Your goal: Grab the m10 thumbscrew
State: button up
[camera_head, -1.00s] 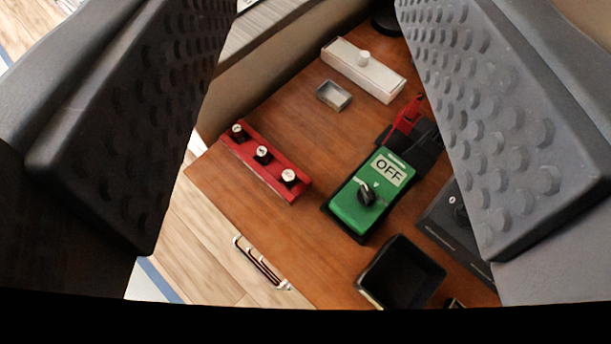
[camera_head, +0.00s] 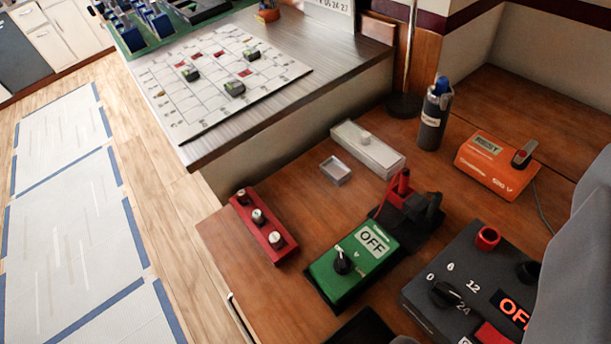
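A red rack (camera_head: 264,228) lies on the wooden desk with three small dark posts with silver tops: a far one (camera_head: 243,196), a middle one (camera_head: 258,217) and a near one (camera_head: 277,239). They look like thumbscrews. Their size marks are too small to read, so I cannot tell which is the M10. One finger of my gripper (camera_head: 585,270) shows as a grey shape at the right edge. The gripper is wide open, and nothing is held in what shows. It is apart from the rack.
A green box (camera_head: 350,266) marked OFF stands right of the rack. Behind are a small grey tray (camera_head: 335,170) and a white block (camera_head: 368,150). A dark control box (camera_head: 470,285) and an orange device (camera_head: 496,165) stand right. A raised counter (camera_head: 215,145) borders the desk at the back left.

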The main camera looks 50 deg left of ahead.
aim_at(275, 238)
jog(key=k, duration=1.75)
jog(key=u, duration=0.6)
jog(key=i, duration=1)
jog(key=z, duration=0.05)
